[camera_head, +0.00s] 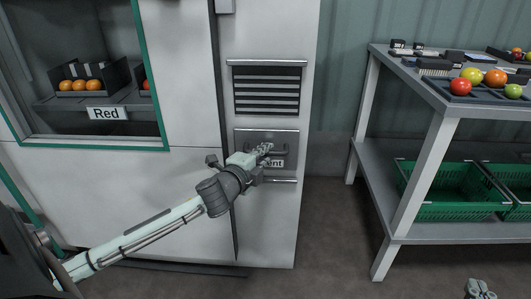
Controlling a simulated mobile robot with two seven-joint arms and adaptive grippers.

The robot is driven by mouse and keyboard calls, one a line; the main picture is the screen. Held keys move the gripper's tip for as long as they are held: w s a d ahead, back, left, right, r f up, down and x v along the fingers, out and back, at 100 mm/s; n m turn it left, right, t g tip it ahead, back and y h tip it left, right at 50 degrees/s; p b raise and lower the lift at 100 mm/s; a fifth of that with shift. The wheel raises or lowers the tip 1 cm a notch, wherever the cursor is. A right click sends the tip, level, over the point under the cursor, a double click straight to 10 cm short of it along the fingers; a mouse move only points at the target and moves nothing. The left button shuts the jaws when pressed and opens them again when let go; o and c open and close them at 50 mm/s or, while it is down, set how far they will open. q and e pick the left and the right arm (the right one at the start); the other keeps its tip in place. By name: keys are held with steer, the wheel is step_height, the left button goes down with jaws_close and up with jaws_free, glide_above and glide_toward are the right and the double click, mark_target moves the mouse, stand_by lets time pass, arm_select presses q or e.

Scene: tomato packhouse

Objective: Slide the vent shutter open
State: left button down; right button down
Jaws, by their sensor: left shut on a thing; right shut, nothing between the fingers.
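The vent shutter (289,138) is a grey metal plate on the front of the white cabinet, with a bar handle and a partly covered label ending in "ent". It sits below the dark slatted vent (267,91), whose slats are in plain view. My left gripper (266,149) is at the shutter's handle and shut on it; the fingers and wrist hide part of the handle and label. My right gripper (481,288) is shut and empty at the bottom right edge, low over the floor and away from the cabinet.
A glazed compartment labelled Red (107,113) holds boxes of orange fruit at left. A grey metal table (400,72) with tomatoes on a dark tray (440,90) stands at right, green crates (437,211) on its lower shelf. Bare floor (330,225) lies between cabinet and table.

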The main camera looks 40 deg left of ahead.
arm_select(q)
steer(key=shift+s+f, duration=0.1)
steer(key=shift+f, duration=0.3)
steer(key=c, duration=1.6)
jaws_free()
steer(key=shift+o, duration=0.3)
steer(key=shift+r, duration=0.1)
steer(key=v, duration=1.2)
